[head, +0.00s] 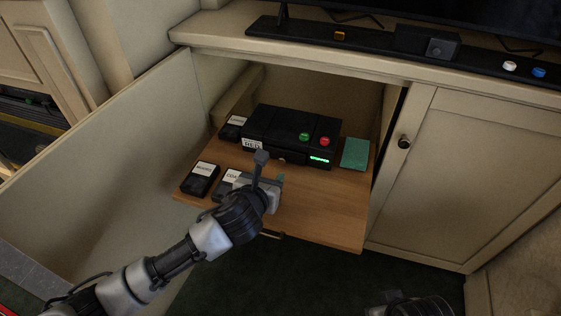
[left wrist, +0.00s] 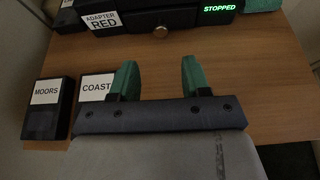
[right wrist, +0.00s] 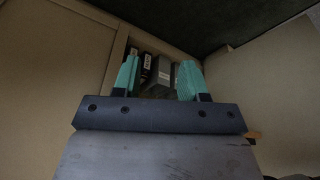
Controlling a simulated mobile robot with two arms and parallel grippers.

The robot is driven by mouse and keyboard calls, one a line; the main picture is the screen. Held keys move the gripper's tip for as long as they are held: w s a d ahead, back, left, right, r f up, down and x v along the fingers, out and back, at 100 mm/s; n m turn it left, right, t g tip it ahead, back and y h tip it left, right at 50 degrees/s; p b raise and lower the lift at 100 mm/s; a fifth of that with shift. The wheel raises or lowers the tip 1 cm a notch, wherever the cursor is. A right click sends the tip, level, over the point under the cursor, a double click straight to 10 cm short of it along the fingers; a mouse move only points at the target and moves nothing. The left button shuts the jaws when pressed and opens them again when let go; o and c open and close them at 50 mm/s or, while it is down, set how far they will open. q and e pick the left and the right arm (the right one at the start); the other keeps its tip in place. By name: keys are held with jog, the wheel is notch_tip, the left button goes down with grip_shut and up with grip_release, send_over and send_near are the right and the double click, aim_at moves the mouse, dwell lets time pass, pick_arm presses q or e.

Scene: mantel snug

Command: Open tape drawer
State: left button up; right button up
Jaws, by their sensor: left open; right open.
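A black tape machine (head: 290,133) stands on a pulled-out wooden shelf (head: 325,210). It has a green button (head: 304,137), a red button (head: 324,141) and a display reading STOPPED (left wrist: 219,8). My left gripper (left wrist: 157,78) is open and empty above the shelf, in front of the machine. My right gripper (right wrist: 158,78) is open and empty; its view shows several labelled boxes (right wrist: 161,80) in a framed recess. I cannot tell which part is the tape drawer.
Tapes MOORS (left wrist: 46,108) and COAST (left wrist: 95,92) lie left of my left gripper. A green block (head: 355,153) lies right of the machine. A closed cabinet door with a knob (head: 404,142) is at right. An open panel (head: 110,165) stands at left.

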aim_at(281, 161)
pick_arm(q)
jog(key=b+x, duration=0.1)
jog(key=x, duration=0.1)
jog(key=shift+w+d+f, duration=0.1)
jog(key=shift+w+f, duration=0.1)
jog(key=shift+f, duration=0.1)
jog(key=b+x, duration=0.2)
jog(key=x, duration=0.3)
jog(key=shift+w+f, duration=0.1)
jog(key=shift+w, duration=0.05)
jog(key=shift+w+d+f, duration=0.2)
jog(key=shift+w+d, duration=0.05)
jog(key=shift+w, duration=0.4)
jog(key=shift+w+d+f, duration=0.1)
jog(key=shift+w+d, duration=0.05)
jog(key=shift+w, duration=0.25)
pick_arm(e)
jog(key=w+t, duration=0.1)
jog(key=w, duration=0.1)
jog(key=w+a+t, duration=0.1)
jog(key=w+t, duration=0.1)
jog(key=shift+w+a+r+t+y, duration=0.1)
jog(key=shift+a+r+t+y, duration=0.1)
jog(key=shift+t+y, duration=0.15)
pick_arm(q)
grip_shut()
